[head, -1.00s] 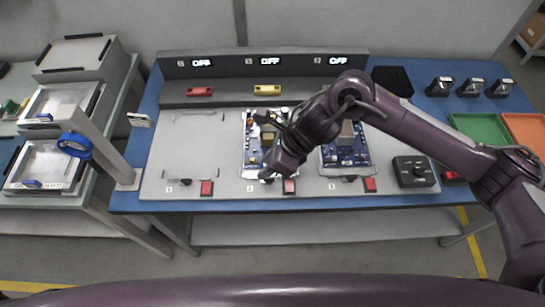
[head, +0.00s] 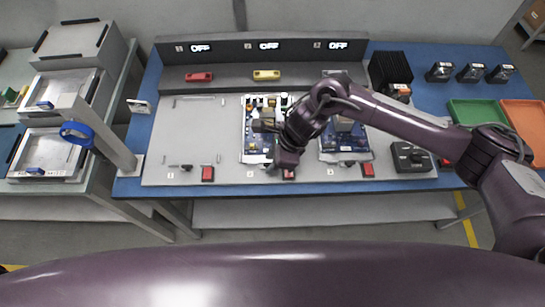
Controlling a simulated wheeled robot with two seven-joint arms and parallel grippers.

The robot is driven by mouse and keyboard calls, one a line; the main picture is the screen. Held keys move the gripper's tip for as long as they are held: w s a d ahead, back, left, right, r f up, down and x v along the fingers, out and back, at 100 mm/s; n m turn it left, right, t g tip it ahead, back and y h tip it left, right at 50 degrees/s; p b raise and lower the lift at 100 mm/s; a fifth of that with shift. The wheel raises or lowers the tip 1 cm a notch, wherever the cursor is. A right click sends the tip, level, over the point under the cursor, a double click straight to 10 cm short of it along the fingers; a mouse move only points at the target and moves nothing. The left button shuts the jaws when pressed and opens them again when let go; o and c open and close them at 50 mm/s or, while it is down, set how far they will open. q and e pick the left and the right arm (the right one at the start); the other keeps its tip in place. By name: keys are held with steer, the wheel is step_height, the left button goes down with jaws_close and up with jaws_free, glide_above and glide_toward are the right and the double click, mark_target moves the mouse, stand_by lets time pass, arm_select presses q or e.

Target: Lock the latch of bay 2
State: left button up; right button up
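Bay 2 is the middle of three bays on the grey fixture plate (head: 210,130). My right gripper (head: 275,168) points down at the front edge of this board, where the bay 2 latch sits. The gripper hides most of that latch, so its position cannot be told. The fingers are too small and dark to show whether they are open or shut. A red block (head: 288,174) is just right of the gripper. The bay 2 display (head: 269,46) reads OFF. My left gripper is out of view.
Bay 1 is empty, with a dark latch knob (head: 186,167) at its front. Bay 3 holds another board (head: 345,145). A black control box (head: 410,157), black finned block (head: 391,68), green tray (head: 478,113) and orange tray (head: 525,118) stand right.

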jaws_close()
